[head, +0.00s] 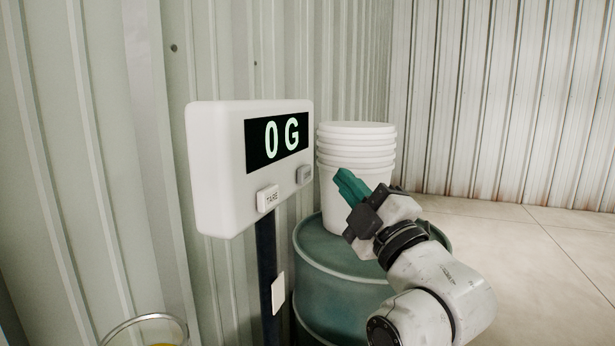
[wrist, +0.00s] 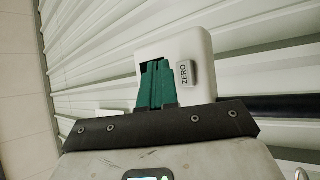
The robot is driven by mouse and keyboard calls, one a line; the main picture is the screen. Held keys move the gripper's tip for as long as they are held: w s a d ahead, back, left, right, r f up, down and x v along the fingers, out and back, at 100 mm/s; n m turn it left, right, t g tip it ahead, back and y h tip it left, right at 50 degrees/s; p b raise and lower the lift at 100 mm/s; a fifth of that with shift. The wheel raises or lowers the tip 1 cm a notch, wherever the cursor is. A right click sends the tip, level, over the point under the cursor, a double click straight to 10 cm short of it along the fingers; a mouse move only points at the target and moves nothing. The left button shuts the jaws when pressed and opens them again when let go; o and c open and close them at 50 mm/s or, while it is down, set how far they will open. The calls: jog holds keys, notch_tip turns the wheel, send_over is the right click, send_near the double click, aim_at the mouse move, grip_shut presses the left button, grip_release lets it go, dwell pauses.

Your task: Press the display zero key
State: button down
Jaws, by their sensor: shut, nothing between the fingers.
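The white display (head: 222,165) hangs at centre-left in the head view, with a dark screen (head: 277,139) reading "0 G". In the wrist view the zero key (wrist: 185,74) shows the word ZERO, just right of my fingers. My gripper (head: 343,178) has teal fingers, shut and empty, a short way right of the key in the head view. They also show in the wrist view (wrist: 156,66), apart from the key's face and covering part of the display.
A stack of white buckets (head: 357,140) stands on a green drum (head: 328,270), behind my gripper. A dark post (head: 268,265) carries the display. Corrugated wall panels (head: 300,50) are close behind. Open floor (head: 560,235) lies to the right. A glass rim (head: 150,318) shows at bottom left.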

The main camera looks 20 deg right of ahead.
jog(key=shift+s+d, duration=0.7)
jog(key=shift+d, duration=0.25)
